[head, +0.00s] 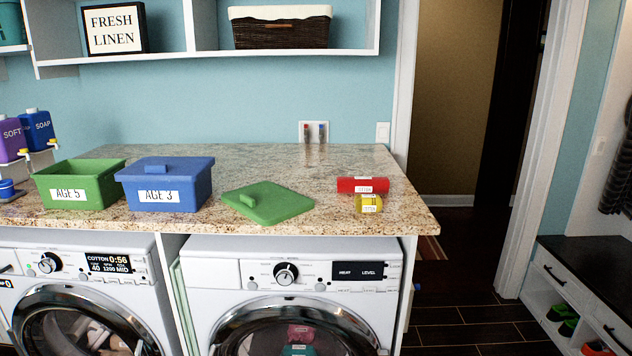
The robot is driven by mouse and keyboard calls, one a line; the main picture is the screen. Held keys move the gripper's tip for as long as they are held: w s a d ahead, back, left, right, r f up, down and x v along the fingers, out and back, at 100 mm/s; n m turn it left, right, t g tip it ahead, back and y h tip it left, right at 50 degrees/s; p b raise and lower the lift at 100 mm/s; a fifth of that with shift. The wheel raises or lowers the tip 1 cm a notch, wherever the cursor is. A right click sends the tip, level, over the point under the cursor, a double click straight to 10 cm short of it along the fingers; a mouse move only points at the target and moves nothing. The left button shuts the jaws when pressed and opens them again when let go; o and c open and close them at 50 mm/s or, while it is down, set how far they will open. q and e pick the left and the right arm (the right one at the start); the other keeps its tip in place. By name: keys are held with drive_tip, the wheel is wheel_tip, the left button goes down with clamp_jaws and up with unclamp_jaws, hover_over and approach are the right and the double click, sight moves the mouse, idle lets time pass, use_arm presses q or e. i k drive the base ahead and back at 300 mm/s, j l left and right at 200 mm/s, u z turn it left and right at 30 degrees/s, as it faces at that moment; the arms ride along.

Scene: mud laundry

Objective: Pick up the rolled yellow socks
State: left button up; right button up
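The rolled yellow socks (369,204) lie on the granite counter (330,221) near its front right corner, with a small white label on them. A longer red roll (357,185) with a white label lies just behind them. Neither of my grippers shows in the head view, so I cannot see their state.
A green lid (267,205) lies left of the socks. Beyond it stand a lidded blue bin (170,190) marked AGE 3 and an open green bin (84,192) marked AGE 5. Two front-loading machines (290,252) stand under the counter. A doorway opens at right.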

sight(362, 203)
drive_tip(key=i+l+u, duration=0.1)
drive_tip(key=u, duration=0.4)
drive_tip(key=i+l+u, duration=0.2)
drive_tip(key=l+u, duration=0.15)
drive_tip(key=l, duration=0.3)
drive_tip(key=i+l+u, duration=0.2)
drive_tip(key=l, duration=0.15)
drive_tip(key=i+l+u, duration=0.1)
drive_tip(key=l, duration=0.95)
drive_tip(key=i+l+u, duration=0.1)
drive_tip(key=l, duration=0.95)
drive_tip(key=i+l+u, duration=0.1)
drive_tip(key=l, duration=0.95)
